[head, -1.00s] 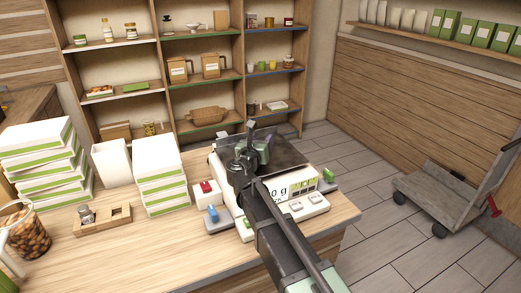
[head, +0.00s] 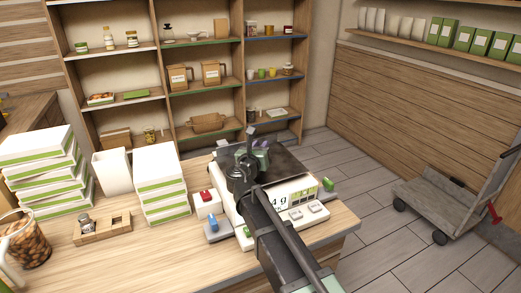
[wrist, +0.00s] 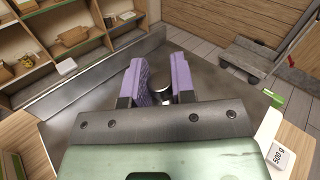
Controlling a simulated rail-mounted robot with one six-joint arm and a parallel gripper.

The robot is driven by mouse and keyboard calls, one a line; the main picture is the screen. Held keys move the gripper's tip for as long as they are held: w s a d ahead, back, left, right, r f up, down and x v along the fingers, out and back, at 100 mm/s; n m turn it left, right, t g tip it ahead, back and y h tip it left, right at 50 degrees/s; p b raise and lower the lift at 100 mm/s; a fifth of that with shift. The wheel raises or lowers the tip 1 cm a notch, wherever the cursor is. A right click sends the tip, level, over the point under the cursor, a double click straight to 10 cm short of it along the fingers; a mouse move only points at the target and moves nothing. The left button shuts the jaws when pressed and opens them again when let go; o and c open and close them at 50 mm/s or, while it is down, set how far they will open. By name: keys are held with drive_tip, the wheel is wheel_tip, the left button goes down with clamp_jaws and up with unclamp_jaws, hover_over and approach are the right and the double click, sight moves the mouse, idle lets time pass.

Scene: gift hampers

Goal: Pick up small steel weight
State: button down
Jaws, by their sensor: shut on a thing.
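My gripper (head: 258,160) is low over the dark pan (head: 285,158) of the white scale (head: 240,212). In the wrist view, the purple fingers of my gripper (wrist: 158,82) are closed on a small steel weight (wrist: 158,91), a dark rounded piece seen between them. Its lower part is hidden, so I cannot tell whether it touches the pan. In the head view my arm hides it. The scale's display is partly covered by my arm; a figure ending in 4 g shows.
A wooden block (head: 103,231) at the left holds another metal weight (head: 86,224). White-green box stacks (head: 163,190), a white bin (head: 112,171) and a nut jar (head: 28,243) stand on the table. Red (head: 206,196) and blue (head: 213,222) pieces sit left of the scale.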

wheel_tip(320, 180, up, 19)
drive_tip(key=p, duration=1.8)
